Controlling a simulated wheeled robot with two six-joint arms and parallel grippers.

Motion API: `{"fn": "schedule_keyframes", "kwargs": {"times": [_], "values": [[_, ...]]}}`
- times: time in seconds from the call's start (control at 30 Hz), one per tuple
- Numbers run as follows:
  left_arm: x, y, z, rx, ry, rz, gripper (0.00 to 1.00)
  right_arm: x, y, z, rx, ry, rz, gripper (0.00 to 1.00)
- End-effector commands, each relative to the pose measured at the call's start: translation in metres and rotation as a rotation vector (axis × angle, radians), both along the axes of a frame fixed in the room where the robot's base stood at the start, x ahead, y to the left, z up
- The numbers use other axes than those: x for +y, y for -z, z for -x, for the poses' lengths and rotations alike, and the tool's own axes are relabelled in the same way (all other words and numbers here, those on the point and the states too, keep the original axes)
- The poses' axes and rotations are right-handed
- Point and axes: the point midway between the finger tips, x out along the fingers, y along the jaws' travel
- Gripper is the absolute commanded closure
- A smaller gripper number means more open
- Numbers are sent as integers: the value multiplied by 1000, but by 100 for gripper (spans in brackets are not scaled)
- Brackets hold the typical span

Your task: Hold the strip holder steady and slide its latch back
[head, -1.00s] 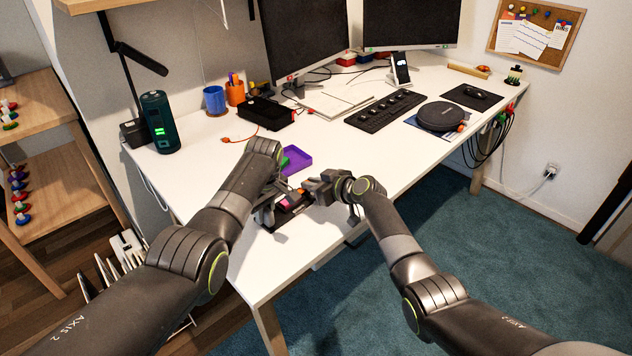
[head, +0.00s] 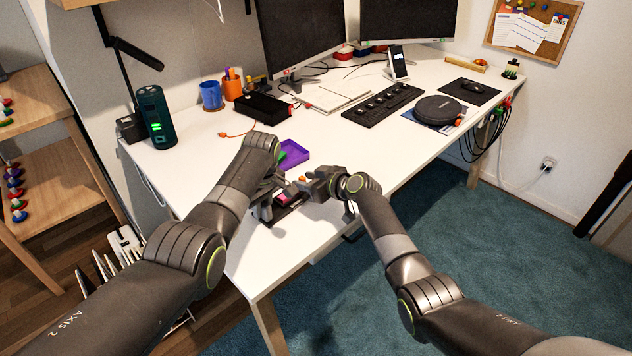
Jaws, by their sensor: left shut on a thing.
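The strip holder (head: 288,216) is a small dark piece near the front edge of the white desk, with a pink patch (head: 283,199) on it. Both of my grippers partly cover it. My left gripper (head: 267,208) comes down over its left side and is shut on it. My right gripper (head: 303,188) is at its right upper side, close to the pink patch. A small orange bit shows beside the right gripper's fingers. The latch cannot be made out, and I cannot tell whether the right fingers touch it or are open.
A purple tray (head: 293,153) lies just behind the grippers. A black box (head: 263,105), blue cup (head: 211,95), keyboard (head: 382,106) and round dark device (head: 439,109) stand farther back. The desk's front left area (head: 250,260) is clear.

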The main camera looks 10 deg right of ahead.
Motion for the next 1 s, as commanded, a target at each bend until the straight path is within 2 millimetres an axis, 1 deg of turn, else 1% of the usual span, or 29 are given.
{"fn": "schedule_keyframes", "kwargs": {"times": [0.27, 0.8, 1.0], "values": [[0, 0, 0, 0, 0, 0, 100, -13, -8, 15, -2, 1, 0, 64], [0, 0, 0, 1, 0, -1, 100, -55, -35, 67, -1, 0, 2, 64], [0, 0, 0, 1, 0, -1, 100, -66, -42, 80, 0, 0, 0, 64]]}}
